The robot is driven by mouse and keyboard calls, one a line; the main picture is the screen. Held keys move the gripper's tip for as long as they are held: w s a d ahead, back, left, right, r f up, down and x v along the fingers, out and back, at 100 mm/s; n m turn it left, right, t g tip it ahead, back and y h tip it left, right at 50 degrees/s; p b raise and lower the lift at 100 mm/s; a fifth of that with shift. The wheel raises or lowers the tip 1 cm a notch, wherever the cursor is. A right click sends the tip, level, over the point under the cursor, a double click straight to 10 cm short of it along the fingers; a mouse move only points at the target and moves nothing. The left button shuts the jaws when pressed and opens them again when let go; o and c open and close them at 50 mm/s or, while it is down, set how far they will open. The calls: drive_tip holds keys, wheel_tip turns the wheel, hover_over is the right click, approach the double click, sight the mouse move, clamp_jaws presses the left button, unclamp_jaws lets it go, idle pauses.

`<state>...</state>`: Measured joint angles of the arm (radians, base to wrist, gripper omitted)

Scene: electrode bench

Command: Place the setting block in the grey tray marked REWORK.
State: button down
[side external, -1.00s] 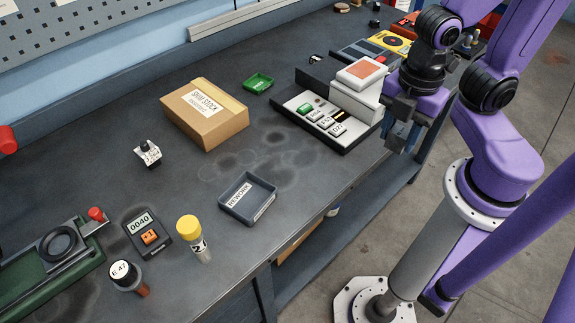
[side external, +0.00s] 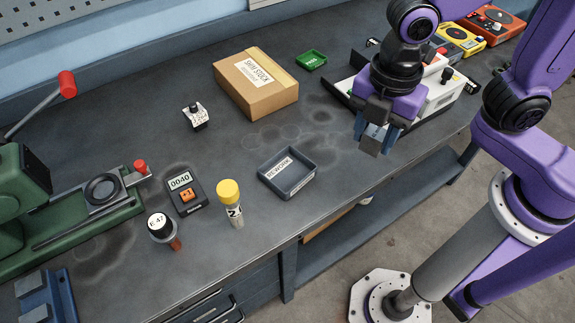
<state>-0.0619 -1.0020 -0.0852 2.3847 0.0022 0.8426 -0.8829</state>
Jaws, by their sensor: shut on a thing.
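The grey tray marked REWORK (side external: 266,188) lies on the bench near its front edge, with its label on the inside wall. It looks empty. My gripper (side external: 374,142) is above the bench, to the right of the tray. Its blue fingers are shut on a plain grey block, the setting block (side external: 371,139), whose lower end shows between them. The block is clear of the tray, held in the air; its exact height is hard to tell.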

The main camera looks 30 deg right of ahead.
drive_tip(key=shift+w+a, duration=0.15)
drive_tip(key=shift+a, duration=0.3)
drive_tip(key=shift+w+a+f, duration=0.15)
drive_tip(key=shift+w+a, duration=0.1)
drive_tip(key=w+a+f, duration=0.4)
drive_tip(key=w+a, duration=0.1)
drive_tip(key=w, duration=0.1)
hover_over(288, 175)
drive_tip(key=f, duration=0.5)
drive_tip(key=shift+s+d, duration=0.1)
drive_tip(key=shift+s, duration=0.15)
drive_tip(key=shift+w+a+f, duration=0.2)
drive_tip(key=shift+w+f, duration=0.05)
drive_tip(key=shift+f, duration=1.6)
drive_tip(key=shift+f, duration=0.15)
drive_tip(key=c, duration=0.9)
unclamp_jaws()
